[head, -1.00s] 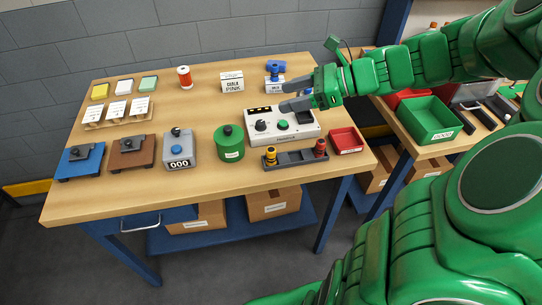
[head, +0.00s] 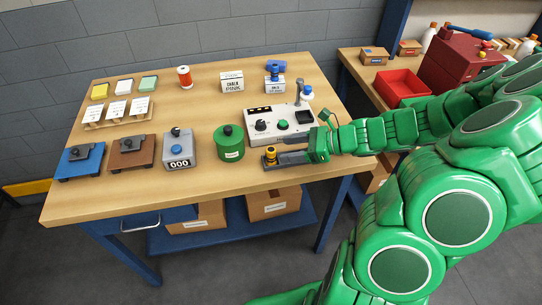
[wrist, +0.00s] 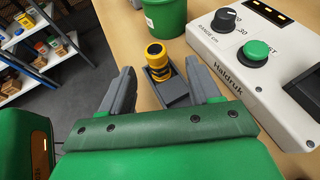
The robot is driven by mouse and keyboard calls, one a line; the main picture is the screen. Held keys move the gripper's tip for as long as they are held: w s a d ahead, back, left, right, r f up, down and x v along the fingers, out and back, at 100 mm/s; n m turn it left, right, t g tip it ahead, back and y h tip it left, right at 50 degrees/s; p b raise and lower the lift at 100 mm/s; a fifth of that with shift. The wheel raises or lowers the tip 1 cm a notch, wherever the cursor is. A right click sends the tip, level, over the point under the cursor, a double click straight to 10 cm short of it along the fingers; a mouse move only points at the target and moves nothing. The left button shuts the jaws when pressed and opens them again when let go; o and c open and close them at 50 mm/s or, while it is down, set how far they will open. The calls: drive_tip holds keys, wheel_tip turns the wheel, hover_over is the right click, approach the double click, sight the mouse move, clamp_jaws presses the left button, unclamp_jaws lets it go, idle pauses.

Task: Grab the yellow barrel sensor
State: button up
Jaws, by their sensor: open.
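The yellow barrel sensor (head: 270,153), with dark bands, stands at the left end of a dark grey holder (head: 275,167) on the table. My gripper (head: 290,150) is just to the right of it, above the holder, with its fingers pointing left toward the sensor. In the wrist view the sensor (wrist: 157,56) shows between and beyond the two grey fingers of my gripper (wrist: 165,82). The fingers are apart and nothing is between their tips. The right part of the holder is hidden by my gripper.
A white control box (head: 279,124) with a green button stands just behind the holder. A green canister (head: 230,143) stands to the left. A counter box (head: 179,148) is farther left. The table front near the holder is clear.

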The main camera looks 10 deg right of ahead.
sight(271, 153)
drive_tip(key=shift+a+f, duration=0.1)
drive_tip(key=shift+f, duration=0.35)
drive_tip(key=shift+x, duration=1.4)
drive_tip(key=a, duration=0.3)
drive_tip(key=shift+w+f, duration=0.15)
drive_tip(key=shift+w, duration=0.2)
drive_tip(key=shift+x, duration=0.95)
drive_tip(key=shift+d+f, duration=0.1)
drive_tip(key=c, duration=1)
drive_tip(key=shift+r, duration=0.2)
